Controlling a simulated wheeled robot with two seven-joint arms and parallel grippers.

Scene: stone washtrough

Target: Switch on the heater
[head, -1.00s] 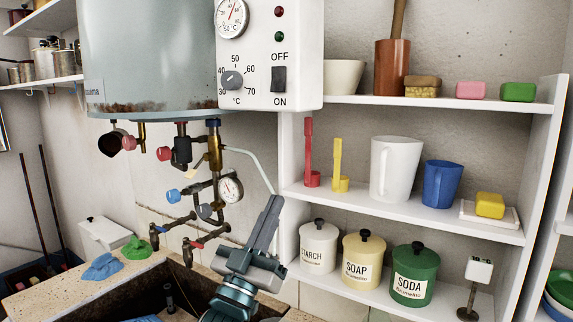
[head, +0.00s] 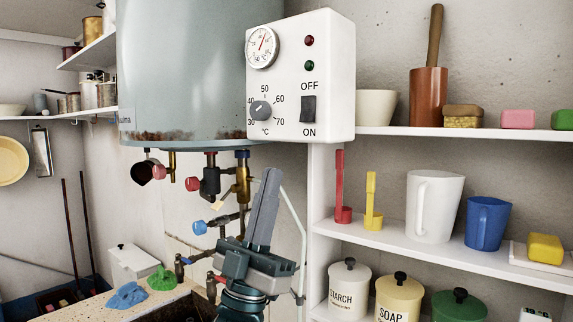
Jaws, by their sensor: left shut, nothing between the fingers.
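The heater is a grey-blue tank (head: 180,70) with a rusty lower edge, on the wall. Its white control box (head: 330,75) is at its right side. The box carries a temperature dial (head: 262,47), a red lamp (head: 309,41) and a green lamp (head: 309,65), both dark. Below them are a grey knob (head: 261,110) and a black rocker switch (head: 309,109) between the labels OFF and ON. My left gripper (head: 268,178) is shut and empty, pointing up, below the box and apart from it. My right gripper is not in view.
Pipes and valves (head: 210,180) hang under the tank, left of my gripper. White shelves (head: 440,251) to the right hold a white jug (head: 432,205), a blue jug (head: 486,222) and canisters. The stone trough (head: 90,308) is at the lower left.

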